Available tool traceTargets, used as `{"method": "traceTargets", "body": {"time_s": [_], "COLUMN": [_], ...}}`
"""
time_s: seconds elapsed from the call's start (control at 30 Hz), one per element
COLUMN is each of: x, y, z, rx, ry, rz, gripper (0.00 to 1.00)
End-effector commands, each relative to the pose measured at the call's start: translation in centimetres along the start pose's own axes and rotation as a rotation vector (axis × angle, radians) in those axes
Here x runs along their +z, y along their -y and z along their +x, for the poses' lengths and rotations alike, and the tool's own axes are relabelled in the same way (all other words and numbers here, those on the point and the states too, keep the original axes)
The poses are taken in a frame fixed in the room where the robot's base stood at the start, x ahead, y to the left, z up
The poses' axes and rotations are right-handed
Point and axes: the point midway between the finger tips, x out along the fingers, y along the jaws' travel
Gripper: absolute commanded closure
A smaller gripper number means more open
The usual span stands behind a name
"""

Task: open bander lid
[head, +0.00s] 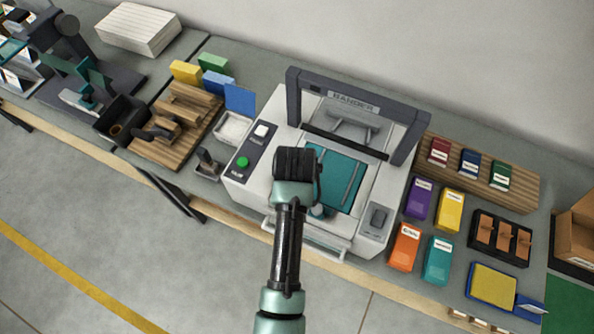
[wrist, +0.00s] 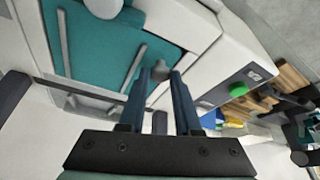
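The bander (head: 340,185) is a white and grey machine in the middle of the bench, with a teal bed (head: 345,180). A dark grey frame (head: 408,150) marked BANDER stands raised over its rear. Which part is the lid is not clear. My gripper (head: 297,160) hangs over the left part of the bed, partly hiding it. In the wrist view the two dark blue fingers (wrist: 164,88) are apart, with a small grey post (wrist: 160,97) seen between them. I see no firm grip on it. The teal bed (wrist: 95,45) shows left of the fingers.
A green button (head: 242,162) sits on the bander's left panel, and a white bar handle (head: 305,240) on its front. Colored boxes (head: 405,245) and a wooden rack (head: 515,185) stand to the right. A wooden fixture (head: 175,125) and a black bin (head: 118,125) are to the left.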

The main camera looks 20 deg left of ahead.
Motion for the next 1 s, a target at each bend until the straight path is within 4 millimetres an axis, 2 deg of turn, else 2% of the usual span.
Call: {"method": "traceTargets", "body": {"time_s": [0.03, 0.13, 1.0], "x": [0.01, 0.01, 0.03], "y": [0.01, 0.01, 0.02], "z": [-0.01, -0.01, -0.01], "rx": [0.000, 0.000, 0.000], "ry": [0.000, 0.000, 0.001], "rz": [0.000, 0.000, 0.000], "gripper": [0.83, 1.00, 1.00]}}
